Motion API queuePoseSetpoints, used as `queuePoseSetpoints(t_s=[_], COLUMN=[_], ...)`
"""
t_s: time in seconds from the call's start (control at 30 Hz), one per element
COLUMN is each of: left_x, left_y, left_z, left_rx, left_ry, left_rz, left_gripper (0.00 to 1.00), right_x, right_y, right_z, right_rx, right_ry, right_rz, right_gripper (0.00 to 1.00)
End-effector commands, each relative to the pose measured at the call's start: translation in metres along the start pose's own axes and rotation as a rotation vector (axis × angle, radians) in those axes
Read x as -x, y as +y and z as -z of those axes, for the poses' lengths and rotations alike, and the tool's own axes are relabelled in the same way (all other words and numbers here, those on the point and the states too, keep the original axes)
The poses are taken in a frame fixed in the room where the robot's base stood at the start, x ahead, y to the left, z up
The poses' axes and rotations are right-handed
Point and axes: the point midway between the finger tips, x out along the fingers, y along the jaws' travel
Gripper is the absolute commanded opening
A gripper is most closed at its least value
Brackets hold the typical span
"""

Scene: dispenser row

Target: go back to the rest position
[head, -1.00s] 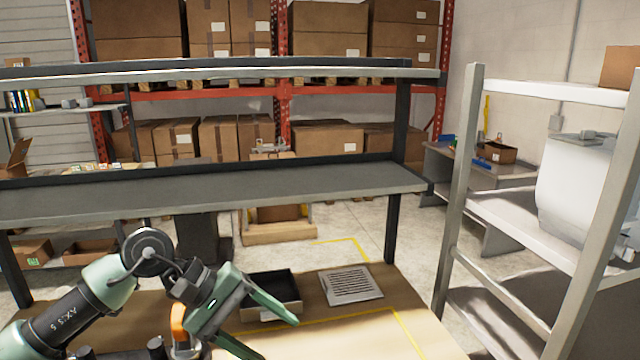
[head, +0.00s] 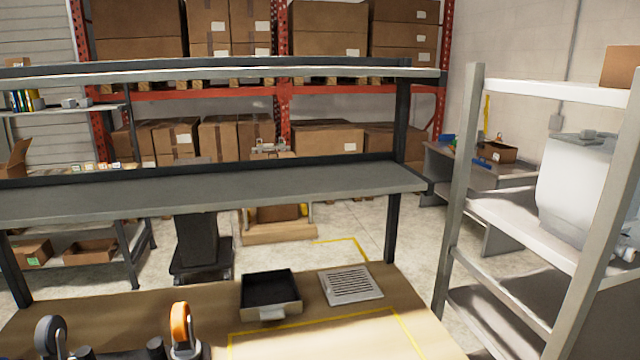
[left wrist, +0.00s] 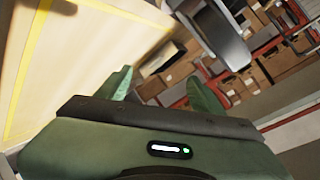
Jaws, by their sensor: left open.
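My left gripper (left wrist: 165,90) shows in the left wrist view as a green body with two green fingers spread apart, and nothing is between them. It is out of the head view. The tan work table (head: 330,345) shows at the bottom of the head view. My right gripper is in neither view.
On the table stand a black tray (head: 271,309), a grey vent grille (head: 351,286), an orange-topped dispenser (head: 181,325) and a grey-wheeled one (head: 50,335). A grey shelf (head: 220,190) spans above. A metal rack (head: 455,200) stands at right. The table's front right is clear.

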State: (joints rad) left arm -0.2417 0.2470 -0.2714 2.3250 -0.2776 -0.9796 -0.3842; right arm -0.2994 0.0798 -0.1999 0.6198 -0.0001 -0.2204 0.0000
Motion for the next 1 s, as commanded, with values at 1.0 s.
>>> queuePoseSetpoints(t_s=[1.0], left_x=[0.048], left_y=[0.262], left_z=[-0.248], left_rx=[0.620], left_ry=[-0.769], left_rz=[-0.463], left_gripper=[0.67], right_x=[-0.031], right_y=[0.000], right_z=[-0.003], right_rx=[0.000], right_ry=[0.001], right_rz=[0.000], right_gripper=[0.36])
